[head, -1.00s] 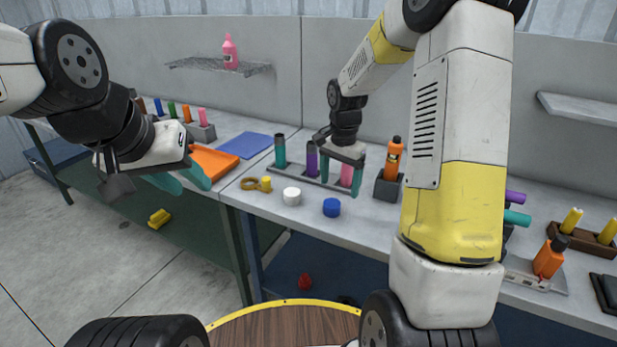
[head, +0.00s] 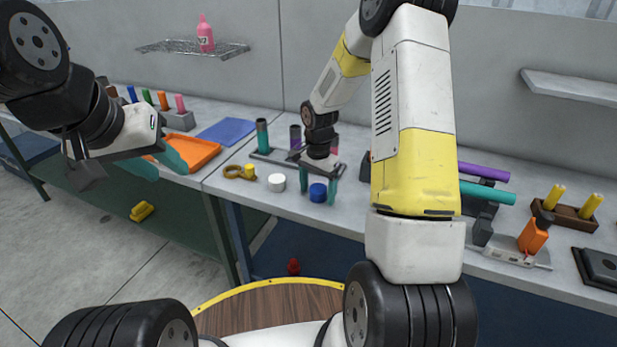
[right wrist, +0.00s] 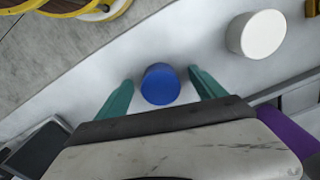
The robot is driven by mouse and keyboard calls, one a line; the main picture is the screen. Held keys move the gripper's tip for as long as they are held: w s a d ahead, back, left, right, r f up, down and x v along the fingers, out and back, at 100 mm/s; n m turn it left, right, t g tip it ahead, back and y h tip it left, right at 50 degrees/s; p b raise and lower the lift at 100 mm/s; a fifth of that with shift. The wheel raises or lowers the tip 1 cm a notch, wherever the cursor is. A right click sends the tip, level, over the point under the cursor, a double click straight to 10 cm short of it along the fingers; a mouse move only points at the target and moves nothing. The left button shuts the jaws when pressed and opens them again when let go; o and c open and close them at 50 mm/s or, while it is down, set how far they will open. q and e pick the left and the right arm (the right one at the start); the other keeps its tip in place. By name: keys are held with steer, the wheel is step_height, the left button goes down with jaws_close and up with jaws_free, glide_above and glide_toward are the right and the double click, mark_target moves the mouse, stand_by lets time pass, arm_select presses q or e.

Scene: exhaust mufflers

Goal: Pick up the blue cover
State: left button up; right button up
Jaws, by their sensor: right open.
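The blue cover (head: 318,193) is a short round cap on the grey table near its front edge. It also shows in the right wrist view (right wrist: 160,84), between the two teal fingers. My right gripper (head: 319,190) is open above and around the cover, with one finger on each side. In the right wrist view a gap shows on both sides of the cover, wider on the right. I cannot tell how far down the fingertips reach. My left gripper (head: 164,166) is open and empty at the left, in front of the orange tray.
A white cap (head: 277,182) stands just left of the blue cover. Behind is a rack with a teal cylinder (head: 262,136) and a purple cylinder (head: 295,137). The table's front edge is close.

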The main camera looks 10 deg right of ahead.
steer(key=shift+c, duration=0.2)
steer(key=c, duration=1.3)
steer(key=shift+c, duration=0.2)
steer(key=shift+r, duration=0.1)
